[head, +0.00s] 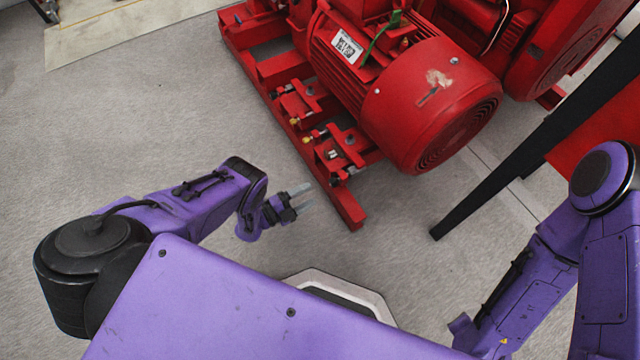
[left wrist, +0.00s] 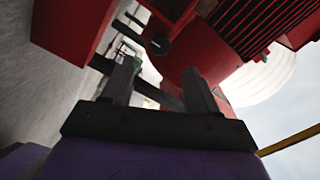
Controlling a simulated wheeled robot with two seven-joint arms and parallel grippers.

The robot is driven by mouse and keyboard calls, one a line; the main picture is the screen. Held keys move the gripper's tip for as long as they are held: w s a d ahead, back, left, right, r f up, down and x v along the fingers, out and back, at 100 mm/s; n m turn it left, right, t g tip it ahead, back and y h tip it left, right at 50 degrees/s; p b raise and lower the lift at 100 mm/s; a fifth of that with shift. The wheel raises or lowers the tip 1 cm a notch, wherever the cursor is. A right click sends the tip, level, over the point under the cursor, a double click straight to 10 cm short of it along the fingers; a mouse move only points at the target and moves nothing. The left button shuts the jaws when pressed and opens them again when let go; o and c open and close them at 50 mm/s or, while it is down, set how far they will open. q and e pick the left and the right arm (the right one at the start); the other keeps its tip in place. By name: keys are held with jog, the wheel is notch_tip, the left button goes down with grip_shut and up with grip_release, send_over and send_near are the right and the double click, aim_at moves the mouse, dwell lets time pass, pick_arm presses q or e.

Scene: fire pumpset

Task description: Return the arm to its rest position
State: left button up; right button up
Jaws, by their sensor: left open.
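My left arm is purple and comes in from the left in the head view. Its gripper (head: 301,199) is open, with grey fingers pointing right toward the front end of the red pump frame. In the left wrist view the two dark fingers (left wrist: 161,88) stand apart with nothing held between them. Red machine parts lie beyond the fingertips. My right arm shows at the right edge of the head view, bent downward; its gripper is not in view.
The red pumpset motor (head: 430,100) sits on a red base frame (head: 350,208) ahead. A black slanted leg (head: 500,160) stands at the right, near my right arm. Grey floor (head: 150,130) is clear to the left of the frame.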

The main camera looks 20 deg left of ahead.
pick_arm(q)
jog(key=v, duration=0.2)
jog(key=shift+s+a, duration=0.3)
jog(key=a+n+y, duration=0.5)
jog(key=n+y, duration=0.2)
jog(key=n, duration=0.2)
jog(key=s+a+r+n+g+y, duration=0.1)
jog(key=s+r+n+g+y, duration=0.35)
jog(key=s+n, duration=0.45)
jog(key=s+a+r+n+g+y, duration=0.25)
jog(key=s+r+n+g, duration=0.35)
jog(key=s+n, duration=0.35)
notch_tip(320, 180, up, 27)
jog(key=s+p, duration=0.1)
jog(key=p, duration=2.6)
jog(key=shift+s+d, duration=0.25)
jog(key=shift+d, duration=0.05)
